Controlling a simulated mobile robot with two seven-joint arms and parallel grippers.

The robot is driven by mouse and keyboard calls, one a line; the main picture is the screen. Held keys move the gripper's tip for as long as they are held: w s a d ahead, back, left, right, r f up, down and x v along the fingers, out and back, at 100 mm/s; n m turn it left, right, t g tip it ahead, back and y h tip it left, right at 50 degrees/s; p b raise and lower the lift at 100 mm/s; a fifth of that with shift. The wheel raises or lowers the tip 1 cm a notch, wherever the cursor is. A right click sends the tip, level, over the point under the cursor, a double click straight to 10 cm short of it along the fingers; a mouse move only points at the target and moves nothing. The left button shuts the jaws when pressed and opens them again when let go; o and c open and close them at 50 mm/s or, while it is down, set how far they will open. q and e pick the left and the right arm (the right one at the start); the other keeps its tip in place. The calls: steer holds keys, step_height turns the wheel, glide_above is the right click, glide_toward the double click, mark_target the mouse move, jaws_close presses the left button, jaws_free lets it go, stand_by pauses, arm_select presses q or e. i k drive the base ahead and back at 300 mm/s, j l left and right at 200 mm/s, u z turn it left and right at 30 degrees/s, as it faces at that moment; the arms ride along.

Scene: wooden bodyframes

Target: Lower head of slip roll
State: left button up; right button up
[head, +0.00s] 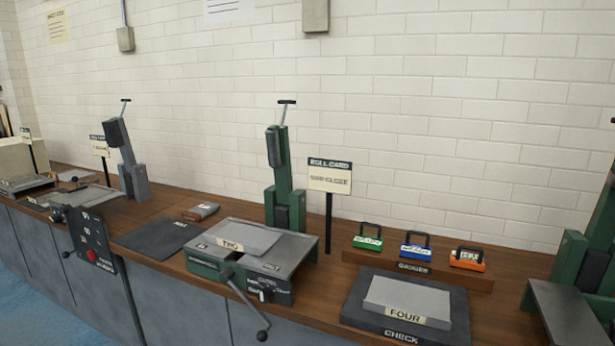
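A green machine with a tall upright column (283,180) stands on the bench near the middle. A dark block is fixed near the column's top, and a T-shaped handle (287,102) rises above it. At its front is a low green and grey bed (250,262), with a sheet labelled "TWO" (243,238) on top and a crank lever (245,300) hanging at the front. A sign headed "ROLL CARD" (330,174) stands to its right; its lower line is hard to read. Nothing visible labels any machine as the slip roll. Neither of my grippers is in view.
A grey upright machine (133,170) stands to the left, and a partly cut-off green machine (580,270) at the right edge. Green, blue and orange gauges (416,252) sit on a wooden stand.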

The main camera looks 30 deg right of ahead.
mark_target(283, 174)
steer(key=z, duration=0.9)
